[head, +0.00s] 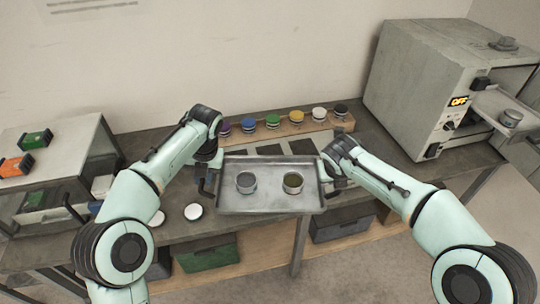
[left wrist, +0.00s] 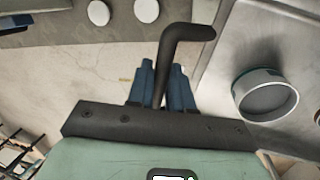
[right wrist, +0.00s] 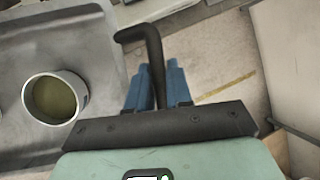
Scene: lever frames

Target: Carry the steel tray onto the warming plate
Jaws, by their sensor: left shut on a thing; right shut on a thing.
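The steel tray (head: 270,203) is a grey rectangular pan held level in front of the bench, with two round cups on it. The left cup (head: 246,182) looks grey inside; the right cup (head: 293,183) holds something olive-coloured. My left gripper (head: 208,184) is shut on the tray's left handle; the dark bent handle (left wrist: 182,45) stands between its blue fingers. My right gripper (head: 337,178) is shut on the right handle (right wrist: 152,50). Behind the tray lies a flat surface with dark squares (head: 270,150), partly hidden by the tray; I cannot tell whether it is the warming plate.
A wooden rack (head: 285,130) with several coloured-lid jars stands at the back. A grey oven-like box (head: 425,85) with an "OFF" display stands right. A grey cabinet (head: 60,140) stands left. White discs (head: 193,211) lie at the bench's front edge. Bins (head: 207,252) sit below.

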